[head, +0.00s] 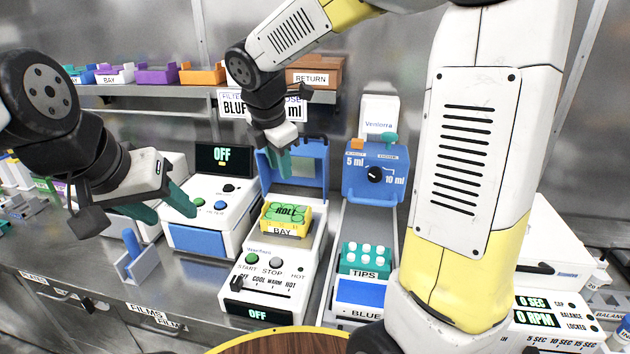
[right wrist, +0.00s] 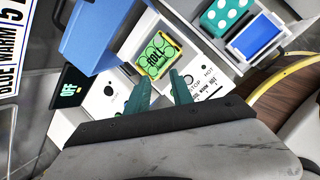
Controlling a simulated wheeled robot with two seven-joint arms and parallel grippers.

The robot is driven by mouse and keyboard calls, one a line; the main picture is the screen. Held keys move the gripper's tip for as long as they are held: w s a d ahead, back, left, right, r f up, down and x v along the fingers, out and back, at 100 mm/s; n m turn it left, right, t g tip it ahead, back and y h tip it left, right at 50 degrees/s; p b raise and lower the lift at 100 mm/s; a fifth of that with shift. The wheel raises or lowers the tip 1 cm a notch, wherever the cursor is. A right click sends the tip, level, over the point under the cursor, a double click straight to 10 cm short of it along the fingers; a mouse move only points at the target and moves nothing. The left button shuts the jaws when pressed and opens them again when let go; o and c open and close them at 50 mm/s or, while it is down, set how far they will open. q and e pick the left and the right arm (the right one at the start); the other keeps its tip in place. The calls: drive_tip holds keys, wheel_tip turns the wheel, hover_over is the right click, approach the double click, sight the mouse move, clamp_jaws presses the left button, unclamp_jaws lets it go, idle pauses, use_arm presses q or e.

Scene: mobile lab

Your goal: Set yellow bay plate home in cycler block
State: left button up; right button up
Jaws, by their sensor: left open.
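The yellow bay plate (head: 285,219) has green round wells marked ROLL and a BAY label on its front. It sits in the top recess of the white cycler block (head: 270,262), below the raised blue lid (head: 312,170); I cannot tell if it is fully seated. It also shows in the right wrist view (right wrist: 153,56). My right gripper (head: 284,164) is above and behind the plate, in front of the lid. Its teal fingers (right wrist: 158,86) are apart and empty, with the plate beyond them. My left gripper (head: 168,206) is open and empty, over the OFF-display machine at left.
The white machine with an OFF display (head: 209,201) stands left of the block. A teal TIPS rack (head: 364,259) and blue tray (head: 360,293) stand to its right, below a blue dial unit (head: 374,172). A shelf with bays (head: 157,75) runs behind. A round wooden surface (head: 290,343) is in front.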

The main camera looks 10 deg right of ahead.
drive_tip(key=s+d+r+m+t+y, duration=0.1)
drive_tip(key=s+d+m, duration=0.3)
drive_tip(key=s+m, duration=0.5)
drive_tip(key=s+d+r+m+t+y, duration=0.1)
drive_tip(key=s+d+r+m+y, duration=0.1)
drive_tip(key=s+d+m, duration=0.3)
drive_tip(key=s+m, duration=0.4)
drive_tip(key=m, duration=0.5)
drive_tip(key=shift+s+d+r+y, duration=0.15)
drive_tip(key=shift+s+d+y, duration=0.15)
drive_tip(key=shift+c, duration=0.5)
